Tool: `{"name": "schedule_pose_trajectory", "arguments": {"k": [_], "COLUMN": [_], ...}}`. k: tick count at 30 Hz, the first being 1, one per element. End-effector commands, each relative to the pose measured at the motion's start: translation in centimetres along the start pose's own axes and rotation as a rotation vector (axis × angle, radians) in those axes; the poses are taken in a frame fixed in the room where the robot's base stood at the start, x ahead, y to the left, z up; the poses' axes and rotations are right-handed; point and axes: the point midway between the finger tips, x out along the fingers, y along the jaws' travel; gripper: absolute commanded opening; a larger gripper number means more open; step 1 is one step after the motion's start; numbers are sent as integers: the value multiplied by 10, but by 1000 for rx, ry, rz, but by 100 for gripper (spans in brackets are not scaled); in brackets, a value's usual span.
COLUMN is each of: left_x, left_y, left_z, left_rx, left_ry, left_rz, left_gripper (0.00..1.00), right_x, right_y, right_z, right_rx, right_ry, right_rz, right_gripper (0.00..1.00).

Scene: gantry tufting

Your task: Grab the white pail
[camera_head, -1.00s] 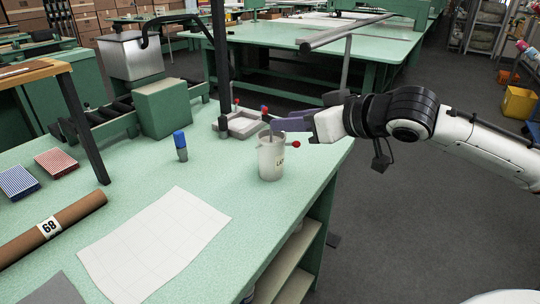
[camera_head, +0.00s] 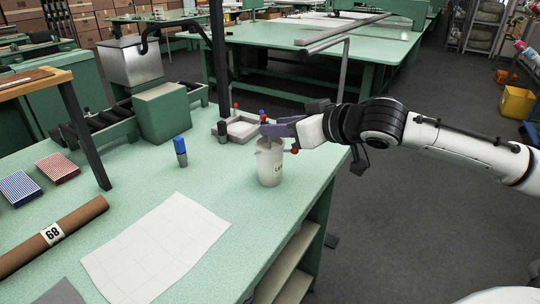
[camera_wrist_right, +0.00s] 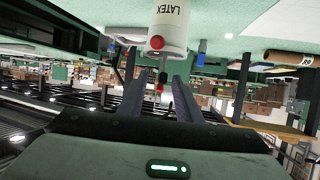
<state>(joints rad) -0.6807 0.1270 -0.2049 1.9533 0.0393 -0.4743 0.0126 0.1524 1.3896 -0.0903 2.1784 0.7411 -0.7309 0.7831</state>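The white pail (camera_head: 269,165) stands upright on the green table near its right edge. The right wrist view shows it upside down at the top, with LATEX lettering (camera_wrist_right: 172,12). My right gripper (camera_head: 271,129) reaches in from the right, its purple-grey fingers at the height of the pail's rim and overlapping it in the head view. In the right wrist view the fingers (camera_wrist_right: 156,82) are apart with nothing gripped between them, and the pail is beyond their tips. Contact with the rim cannot be told. My left gripper is not in view.
A shallow grey tray (camera_head: 238,138) sits just behind the pail, with small red- and blue-topped items around it. A blue-capped bottle (camera_head: 180,150) stands to the left. A white sheet (camera_head: 155,250) and a brown roll (camera_head: 52,236) lie in front and left.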

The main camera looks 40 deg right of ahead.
Motion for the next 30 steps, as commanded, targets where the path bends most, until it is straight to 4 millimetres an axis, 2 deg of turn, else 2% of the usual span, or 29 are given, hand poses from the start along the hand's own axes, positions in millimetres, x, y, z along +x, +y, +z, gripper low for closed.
{"name": "schedule_pose_trajectory", "arguments": {"k": [2,9,18,24,30], "left_x": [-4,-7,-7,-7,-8], "left_y": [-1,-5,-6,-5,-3], "left_z": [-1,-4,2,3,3], "left_rx": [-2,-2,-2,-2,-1], "left_ry": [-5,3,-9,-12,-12], "left_rz": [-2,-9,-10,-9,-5], "left_gripper": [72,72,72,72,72], "right_x": [4,24,27,27,27], "right_y": [-3,-3,-3,-3,-3], "right_z": [-6,-3,-1,-1,-1], "right_rx": [0,-2,-6,-5,-5], "right_ry": [5,1,-1,-1,-1], "right_rz": [-7,-5,-5,-5,-5], "right_gripper": [31,31,31,0,0]}}
